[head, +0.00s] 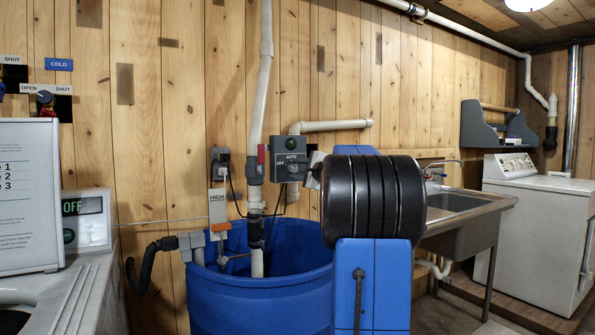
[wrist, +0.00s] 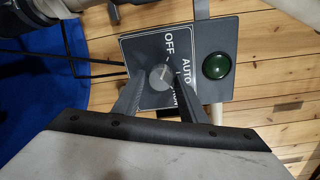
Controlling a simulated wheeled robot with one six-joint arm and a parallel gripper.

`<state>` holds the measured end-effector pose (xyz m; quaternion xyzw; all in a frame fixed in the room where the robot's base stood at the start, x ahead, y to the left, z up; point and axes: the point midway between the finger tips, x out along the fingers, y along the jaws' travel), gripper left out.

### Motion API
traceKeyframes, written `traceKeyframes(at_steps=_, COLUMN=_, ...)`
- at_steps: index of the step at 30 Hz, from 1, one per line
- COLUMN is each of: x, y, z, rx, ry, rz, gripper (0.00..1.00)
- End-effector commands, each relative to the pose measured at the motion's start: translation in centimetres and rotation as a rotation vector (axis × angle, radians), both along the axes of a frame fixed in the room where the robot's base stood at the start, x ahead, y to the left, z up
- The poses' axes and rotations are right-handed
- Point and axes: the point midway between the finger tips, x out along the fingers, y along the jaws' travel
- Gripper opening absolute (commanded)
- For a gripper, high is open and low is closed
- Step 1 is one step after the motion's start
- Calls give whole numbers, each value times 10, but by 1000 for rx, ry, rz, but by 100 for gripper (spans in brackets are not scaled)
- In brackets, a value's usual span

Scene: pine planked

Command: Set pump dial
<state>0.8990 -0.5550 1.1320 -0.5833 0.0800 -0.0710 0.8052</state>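The pump control box (head: 289,158) is a grey box on the plank wall above the blue tub, with a dark green lamp on top. In the wrist view the box's face (wrist: 145,50) shows OFF and AUTO labels and a third label partly hidden by a finger. The round grey dial (wrist: 160,78) sits in the middle of that face; I cannot tell its pointer's setting clearly. My gripper (wrist: 159,80) is open, its two dark fingers on either side of the dial with small gaps. In the head view my arm hides most of the gripper.
A blue tub (head: 250,290) with white pipes stands below the box. A red-handled valve (head: 261,154) is on the pipe left of it. A steel sink (head: 465,202) and white washer (head: 535,220) are to the right. A display reading OFF (head: 83,207) is at left.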

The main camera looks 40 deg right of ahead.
Motion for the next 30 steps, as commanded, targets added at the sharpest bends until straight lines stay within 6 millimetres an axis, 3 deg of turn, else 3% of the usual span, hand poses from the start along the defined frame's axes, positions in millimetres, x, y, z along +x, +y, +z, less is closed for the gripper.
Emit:
traceKeyframes(at_steps=14, x=-9, y=1, z=1, rx=1, ry=-1, rz=-3, gripper=49)
traceKeyframes(at_steps=30, x=-108, y=22, z=6, rx=0, ry=-1, rz=-3, gripper=49)
